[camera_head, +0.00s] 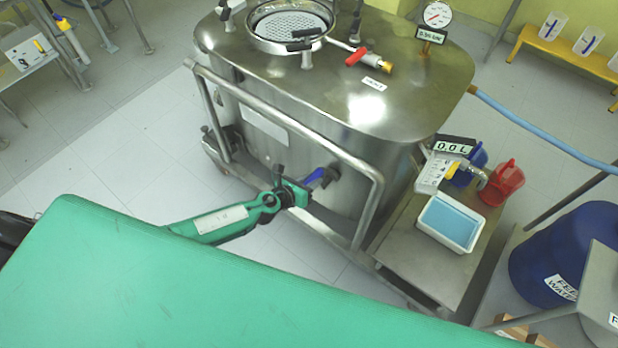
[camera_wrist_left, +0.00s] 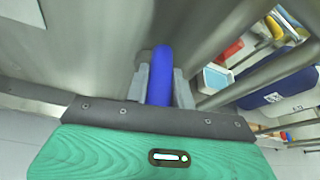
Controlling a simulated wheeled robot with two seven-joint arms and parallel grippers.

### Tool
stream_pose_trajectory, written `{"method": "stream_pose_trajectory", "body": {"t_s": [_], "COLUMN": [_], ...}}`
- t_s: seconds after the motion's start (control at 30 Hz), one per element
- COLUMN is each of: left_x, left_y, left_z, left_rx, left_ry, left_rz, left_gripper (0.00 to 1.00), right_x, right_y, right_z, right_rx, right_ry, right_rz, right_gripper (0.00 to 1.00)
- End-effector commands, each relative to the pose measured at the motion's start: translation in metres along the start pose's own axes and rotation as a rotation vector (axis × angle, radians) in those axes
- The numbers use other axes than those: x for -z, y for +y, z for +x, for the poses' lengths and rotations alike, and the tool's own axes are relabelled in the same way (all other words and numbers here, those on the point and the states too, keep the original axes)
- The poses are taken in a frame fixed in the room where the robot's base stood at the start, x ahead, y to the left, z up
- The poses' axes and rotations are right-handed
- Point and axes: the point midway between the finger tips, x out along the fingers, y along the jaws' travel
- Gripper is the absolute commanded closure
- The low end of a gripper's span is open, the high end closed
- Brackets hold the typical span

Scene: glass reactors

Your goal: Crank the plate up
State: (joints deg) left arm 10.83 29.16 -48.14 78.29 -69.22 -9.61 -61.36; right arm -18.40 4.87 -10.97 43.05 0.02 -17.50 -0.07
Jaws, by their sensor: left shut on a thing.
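A steel tank (camera_head: 290,80) stands ahead in the head view. A perforated round plate (camera_head: 290,24) shows in the opening on its top. A blue crank handle (camera_head: 316,175) sticks out from the tank's front side, below the rail. My left gripper (camera_head: 306,184) is at this handle, with its arm coming in from the left. In the left wrist view the blue handle (camera_wrist_left: 160,72) lies between the two grey fingers of the left gripper (camera_wrist_left: 158,86), which are shut on it. The crank's mount is partly hidden. My right gripper is not in view.
A bent metal rail (camera_head: 285,122) runs around the tank's front, close to my left gripper. To the right, a low metal shelf (camera_head: 400,265) holds a white tray (camera_head: 440,240) with blue inside and a red jug (camera_head: 502,183). A blue drum (camera_head: 545,265) stands further right.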

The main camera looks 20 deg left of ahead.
Motion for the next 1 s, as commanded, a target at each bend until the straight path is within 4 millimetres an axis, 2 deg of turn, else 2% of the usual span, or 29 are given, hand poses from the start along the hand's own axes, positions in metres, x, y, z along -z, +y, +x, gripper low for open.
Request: {"method": "stream_pose_trajectory", "body": {"t_s": [0.03, 0.33, 0.37, 0.43, 0.47, 0.77, 0.87, 1.0], "left_x": [0.002, 0.003, 0.003, 0.003, 0.003, 0.002, 0.002, 0.001], "left_y": [-0.005, -0.005, -0.005, -0.004, -0.004, -0.001, -0.001, -0.001], "left_z": [0.000, 0.000, 0.000, 0.000, 0.000, -0.002, -0.010, -0.034], "left_rx": [0.008, 0.008, 0.007, 0.006, 0.006, 0.002, 0.002, 0.002], "left_ry": [0.004, 0.005, 0.005, 0.004, 0.004, 0.002, 0.003, 0.004], "left_rz": [-0.002, -0.002, -0.002, -0.002, -0.002, 0.000, 0.000, 0.001], "left_gripper": [1.00, 1.00, 0.70, 0.56, 0.54, 0.54, 0.54, 0.54], "right_x": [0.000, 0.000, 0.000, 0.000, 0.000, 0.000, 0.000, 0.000], "right_y": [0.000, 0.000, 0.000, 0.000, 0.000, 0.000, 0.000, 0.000], "right_z": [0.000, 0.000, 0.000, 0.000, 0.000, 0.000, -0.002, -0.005], "right_rx": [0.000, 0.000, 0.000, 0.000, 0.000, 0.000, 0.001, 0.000], "right_ry": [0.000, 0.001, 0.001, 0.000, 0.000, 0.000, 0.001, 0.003], "right_rz": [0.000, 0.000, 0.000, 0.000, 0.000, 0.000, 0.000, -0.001], "right_gripper": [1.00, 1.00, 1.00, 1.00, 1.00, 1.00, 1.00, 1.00]}}
